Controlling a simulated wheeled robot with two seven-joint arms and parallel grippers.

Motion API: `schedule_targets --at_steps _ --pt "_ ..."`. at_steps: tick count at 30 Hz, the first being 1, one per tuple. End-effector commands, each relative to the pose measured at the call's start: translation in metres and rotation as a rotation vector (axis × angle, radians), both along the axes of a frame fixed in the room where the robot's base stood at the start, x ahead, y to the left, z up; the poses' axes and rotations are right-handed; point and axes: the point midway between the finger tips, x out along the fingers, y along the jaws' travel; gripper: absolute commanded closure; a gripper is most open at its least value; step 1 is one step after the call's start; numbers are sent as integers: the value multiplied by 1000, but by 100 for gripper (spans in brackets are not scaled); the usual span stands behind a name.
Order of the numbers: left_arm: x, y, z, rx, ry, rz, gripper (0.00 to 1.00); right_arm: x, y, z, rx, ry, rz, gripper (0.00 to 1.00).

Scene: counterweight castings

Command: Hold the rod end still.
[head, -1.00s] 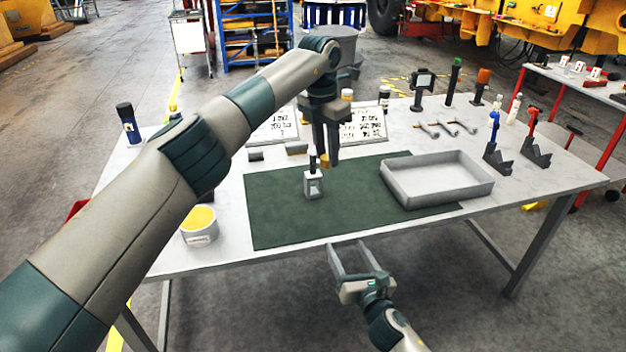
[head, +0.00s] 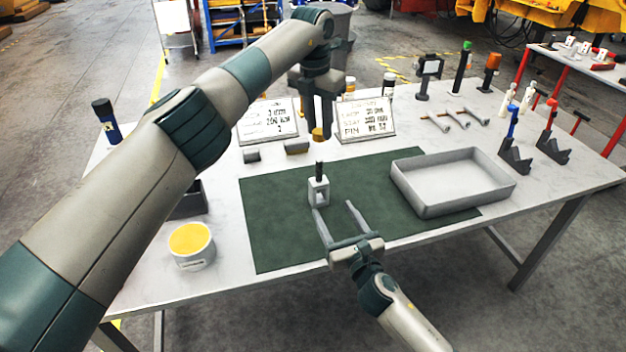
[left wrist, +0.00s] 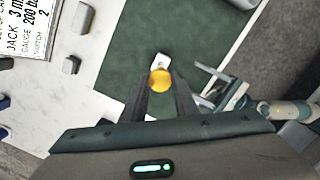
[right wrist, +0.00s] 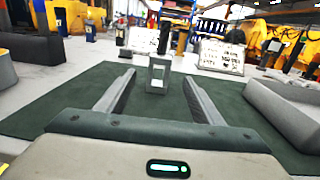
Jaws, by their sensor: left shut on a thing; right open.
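The rod end (head: 319,192) is a light grey block with a square opening and a dark upright stem. It stands upright on the green mat (head: 275,225). My right gripper (head: 335,208) is open, low over the mat, its fingers pointing towards the rod end. In the right wrist view the rod end (right wrist: 158,75) stands just beyond the fingertips, between their lines and apart from them. My left gripper (head: 318,130) points down above and is shut on a brass-yellow round piece (left wrist: 160,79). In the left wrist view this piece partly hides the rod end (left wrist: 163,60).
A grey tray (head: 450,205) stands on the mat's right edge. A tub with yellow contents (head: 191,240) is at the left. Two printed cards (head: 366,122) stand behind the mat, with small grey blocks (head: 296,146) before them. Several tools stand at the back right. The mat's left part is clear.

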Motion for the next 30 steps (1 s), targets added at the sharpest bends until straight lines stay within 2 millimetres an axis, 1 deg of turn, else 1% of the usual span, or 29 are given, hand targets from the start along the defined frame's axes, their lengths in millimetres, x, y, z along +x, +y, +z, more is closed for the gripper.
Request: schedule_targets --at_steps 14,19,26,30 --pt "0 0 0 0 0 -1 95 0 0 0 1 1 0 39" --pt "0 0 0 0 0 -1 95 4 1 0 0 0 -1 39" --pt "0 0 0 0 0 -1 95 23 9 0 0 0 0 39" --pt "0 0 0 0 0 -1 95 42 16 0 1 0 -2 39"
